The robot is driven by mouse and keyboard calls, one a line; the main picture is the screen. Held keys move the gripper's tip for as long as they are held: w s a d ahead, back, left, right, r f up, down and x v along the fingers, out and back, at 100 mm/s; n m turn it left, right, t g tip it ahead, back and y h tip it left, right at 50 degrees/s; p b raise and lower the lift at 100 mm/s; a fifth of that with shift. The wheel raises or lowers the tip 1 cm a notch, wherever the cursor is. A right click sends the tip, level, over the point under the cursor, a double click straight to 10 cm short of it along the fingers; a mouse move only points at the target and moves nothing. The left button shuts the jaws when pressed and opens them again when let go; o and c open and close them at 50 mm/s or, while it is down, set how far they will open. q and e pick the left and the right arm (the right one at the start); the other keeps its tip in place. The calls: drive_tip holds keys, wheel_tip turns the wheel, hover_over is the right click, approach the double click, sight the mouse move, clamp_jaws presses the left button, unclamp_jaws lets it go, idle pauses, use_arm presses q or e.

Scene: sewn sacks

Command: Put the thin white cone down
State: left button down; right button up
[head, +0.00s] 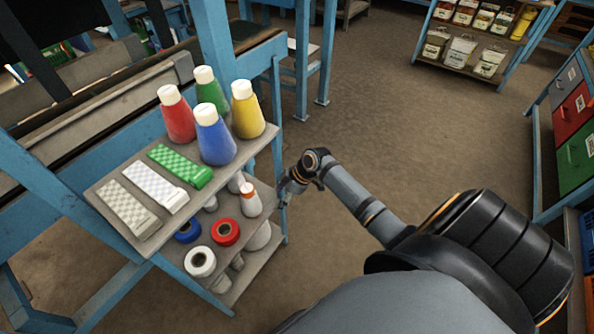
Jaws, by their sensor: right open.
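My right gripper (287,190) is small in the head view, at the right side of the blue-framed shelf rack, level with the lower shelf. It is open, and I see nothing held in it. I cannot tell for sure which one is the thin white cone. My left gripper is out of view.
Red (178,117), green (210,89), blue (215,138) and yellow (247,112) cones stand on the upper shelf, beside checkered white and green blocks. A blue post (276,110) stands close to the gripper. The floor (400,130) to the right is clear.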

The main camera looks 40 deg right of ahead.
drive_tip(key=shift+f, duration=0.1)
drive_tip(key=s+d+f+m+g+h, duration=0.15)
drive_tip(key=s+f+m, duration=0.25)
drive_tip(key=s+f, duration=0.7)
drive_tip(key=s+d+f+m+h, duration=0.2)
drive_tip(key=s+f+m+h, duration=0.15)
drive_tip(key=s+f, duration=0.8)
drive_tip(key=s+a+f+m+g, duration=0.1)
drive_tip(key=s+a+f+m, duration=0.1)
drive_tip(key=s+f, duration=0.6)
drive_tip(key=shift+s+f+m+h, duration=0.15)
drive_tip(key=shift+s+m+h, duration=0.2)
drive_tip(key=shift+s, duration=0.65)
use_arm(q)
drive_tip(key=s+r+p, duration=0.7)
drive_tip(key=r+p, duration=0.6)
drive_tip(key=p, duration=0.4)
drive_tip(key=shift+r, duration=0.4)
use_arm(e)
drive_tip(key=s+r, duration=0.3)
drive_tip(key=r, duration=0.4)
drive_tip(key=s+r, duration=0.4)
drive_tip(key=r, duration=0.2)
drive_tip(key=shift+r, duration=0.4)
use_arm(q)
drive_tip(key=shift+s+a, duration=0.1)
